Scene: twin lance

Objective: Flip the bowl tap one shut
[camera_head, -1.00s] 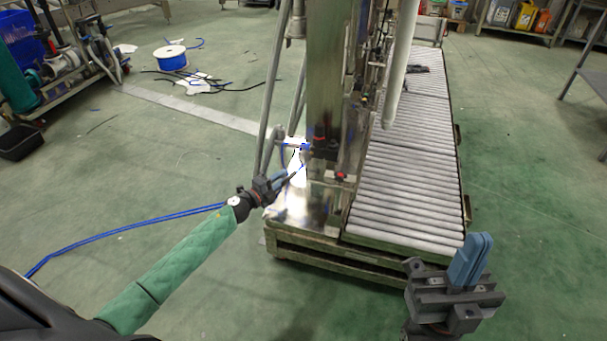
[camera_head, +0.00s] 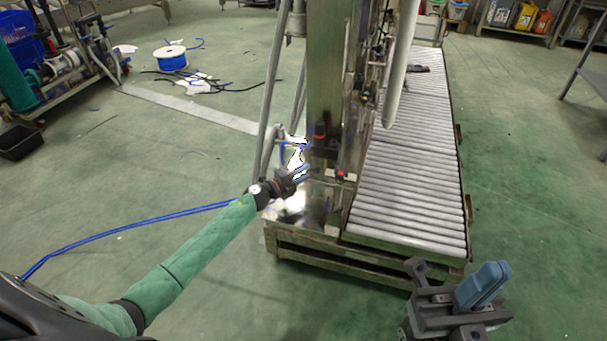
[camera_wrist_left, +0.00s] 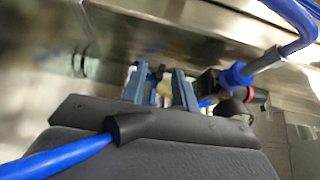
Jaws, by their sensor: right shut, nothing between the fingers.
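My left gripper (camera_head: 300,172) reaches to the lower part of the steel machine column. In the left wrist view its two blue-grey fingers (camera_wrist_left: 160,88) stand apart, with small pale and yellowish fittings visible beyond the gap. A black tap-like fitting with a red ring (camera_wrist_left: 240,92) and a blue hose collar lies just right of the fingers; I cannot tell whether it is the bowl tap one. In the head view a red-and-black fitting (camera_head: 320,133) sits on the column above the gripper. My right gripper (camera_head: 485,287) is shut and empty at lower right.
The roller conveyor (camera_head: 405,190) runs back beside the column on a low frame (camera_head: 340,265). A blue hose (camera_wrist_left: 298,25) arcs close to the left gripper at upper right. Slanted metal posts (camera_head: 272,90) stand left of the column.

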